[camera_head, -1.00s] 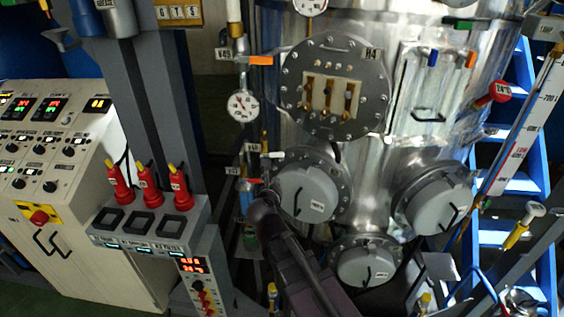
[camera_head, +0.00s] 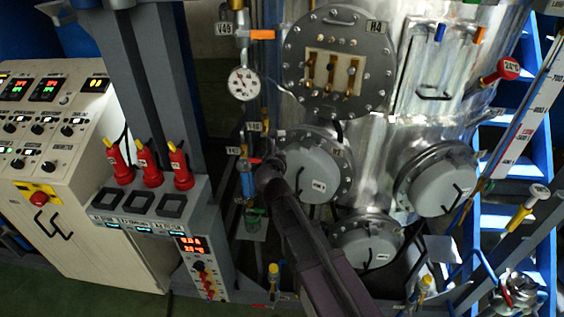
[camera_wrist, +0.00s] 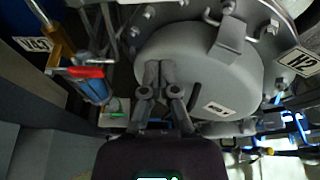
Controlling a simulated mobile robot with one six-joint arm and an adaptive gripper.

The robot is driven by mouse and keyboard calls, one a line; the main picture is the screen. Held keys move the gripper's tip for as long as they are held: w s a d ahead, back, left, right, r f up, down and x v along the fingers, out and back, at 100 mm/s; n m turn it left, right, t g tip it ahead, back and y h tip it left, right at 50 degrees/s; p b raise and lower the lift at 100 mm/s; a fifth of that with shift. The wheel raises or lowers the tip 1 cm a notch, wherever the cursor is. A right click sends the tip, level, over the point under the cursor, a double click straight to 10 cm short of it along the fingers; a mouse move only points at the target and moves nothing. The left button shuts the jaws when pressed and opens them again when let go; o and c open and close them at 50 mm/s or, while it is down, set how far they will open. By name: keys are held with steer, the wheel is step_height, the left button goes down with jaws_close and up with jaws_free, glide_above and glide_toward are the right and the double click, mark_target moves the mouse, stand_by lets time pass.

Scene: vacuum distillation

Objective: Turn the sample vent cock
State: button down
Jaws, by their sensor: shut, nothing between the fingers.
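A small cock with a red lever (camera_wrist: 86,72) sits on brass fittings above a blue-banded cylinder (camera_wrist: 95,90), near a tag reading V43 (camera_wrist: 36,44). In the head view, its red lever (camera_head: 254,161) shows at the left of the vessel, beside the end of my arm. No readable label says which cock is the sample vent. My gripper (camera_wrist: 160,70) is shut and empty, in front of a round grey cover (camera_wrist: 200,75). The red lever lies to its left in the wrist view, apart from the fingers. In the head view my fingers are hidden behind the wrist.
Above stands an orange-handled valve (camera_head: 262,34) by tag V49, with a pressure gauge (camera_head: 243,83) below. Bolted round covers (camera_head: 436,187) project from the steel vessel (camera_head: 385,130). A grey post and a box with red plugs (camera_head: 181,168) stand at left.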

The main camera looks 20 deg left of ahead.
steer(key=shift+w+a+r+p, duration=0.3)
steer(key=shift+w+r+p, duration=0.45)
steer(key=shift+p, duration=0.1)
steer(key=shift+w+a+r+p, duration=0.25)
steer(key=shift+w+r+p, duration=0.4)
steer(key=shift+r+p, duration=0.15)
steer(key=shift+f, duration=0.1)
